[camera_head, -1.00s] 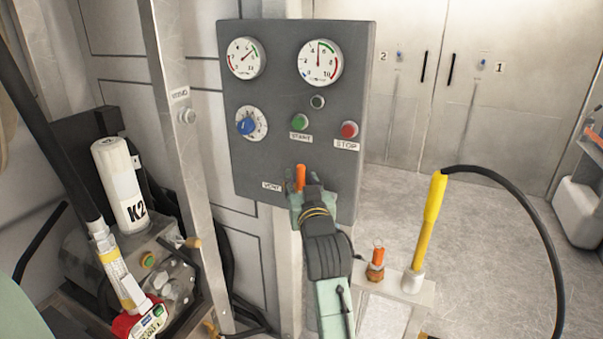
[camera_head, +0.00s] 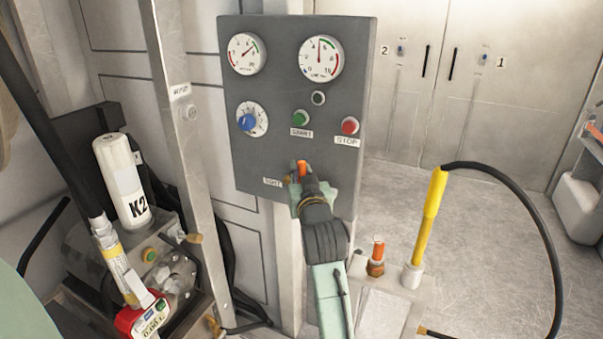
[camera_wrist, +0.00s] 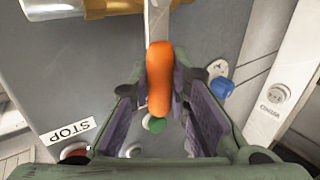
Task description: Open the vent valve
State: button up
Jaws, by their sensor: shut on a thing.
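The vent valve's orange handle (camera_head: 302,168) is at the lower edge of the grey control panel, to the right of the VENT label (camera_head: 272,182). My gripper (camera_head: 304,184) is at the handle, coming from below and in front. In the wrist view the orange handle (camera_wrist: 160,75) stands between the two purple-padded fingers of my gripper (camera_wrist: 162,105). The gripper is shut on it, though a gap seems to show beside the pads. The valve body is hidden behind the gripper in the head view.
The grey panel (camera_head: 240,165) carries two gauges, a blue knob (camera_head: 247,122), a green START button (camera_head: 301,118) and a red STOP button (camera_head: 349,126). A metal post (camera_head: 190,160) stands left. A yellow hose grip (camera_head: 433,215) stands right.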

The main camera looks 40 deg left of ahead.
grip_shut()
jog(key=shift+d+f+b, duration=0.1)
jog(key=shift+d+b, duration=0.05)
jog(key=shift+b, duration=0.25)
jog(key=d+f+m+t+h+b, duration=0.3)
jog(key=m+t+b, duration=0.3)
jog(key=m+b, duration=0.6)
jog(key=w+d+f+m+t+h+b, duration=0.1)
jog(key=d+f+m+t+h+b, duration=0.2)
jog(key=m+b, duration=0.9)
jog(key=t+h+b, duration=0.1)
jog(key=t+b, duration=0.1)
jog(key=b, duration=0.5)
jog(key=shift+w+f+t, duration=0.25)
jog(key=shift+t, duration=0.15)
jog(key=shift+m+h+b, duration=0.3)
jog(key=shift+m+b, duration=0.1)
jog(key=shift+r, duration=0.1)
